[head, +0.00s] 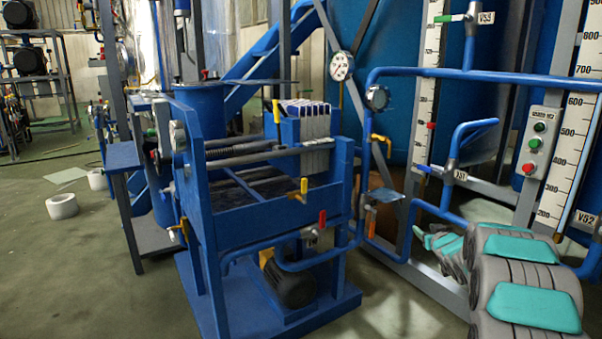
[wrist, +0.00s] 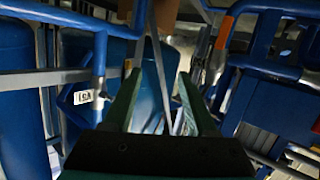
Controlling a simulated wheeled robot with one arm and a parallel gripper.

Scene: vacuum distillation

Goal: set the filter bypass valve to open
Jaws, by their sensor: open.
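In the head view, several small lever valves sit on the blue pipes of the filter press. One red lever (head: 322,218) stands upright on the low front pipe. A yellow lever (head: 302,188) is on the press front, and another yellow lever (head: 380,139) is on the riser at its right. No label shows which one is the filter bypass valve. My gripper (head: 432,238) is right of the press, apart from these levers. In the wrist view my gripper (wrist: 162,62) has its green fingers spread and nothing between them. An orange lever (wrist: 225,32) shows at upper right.
The blue filter press (head: 250,222) fills the middle. A black motor (head: 290,283) sits beneath it. Blue pipes, a grey frame and tanks with scales (head: 565,150) crowd the right. White rings (head: 62,205) lie on the floor at left, where some floor is clear.

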